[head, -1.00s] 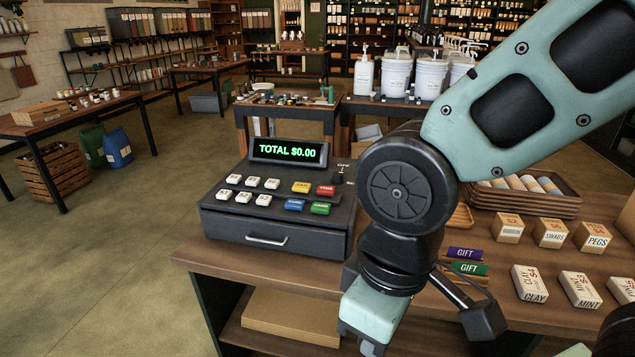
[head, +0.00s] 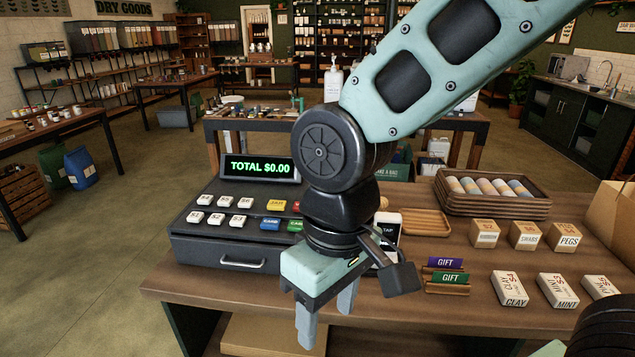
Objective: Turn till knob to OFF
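The black till (head: 190,250) stands on the wooden counter, with its lit display (head: 260,167) reading TOTAL $0.00. White, yellow, blue, green and red keys show on its sloping top. The till's knob is hidden behind my arm at the till's right side. My gripper (head: 327,312) hangs in front of the till's right part, near the counter's front edge, fingers pointing down. Its two fingers are apart with nothing visible between them.
Right of my arm are a card reader (head: 386,228), purple and green GIFT cards (head: 446,264), a wooden tray (head: 425,222), small boxes (head: 514,290) and a crate of rolls (head: 495,203). Open floor is at the left.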

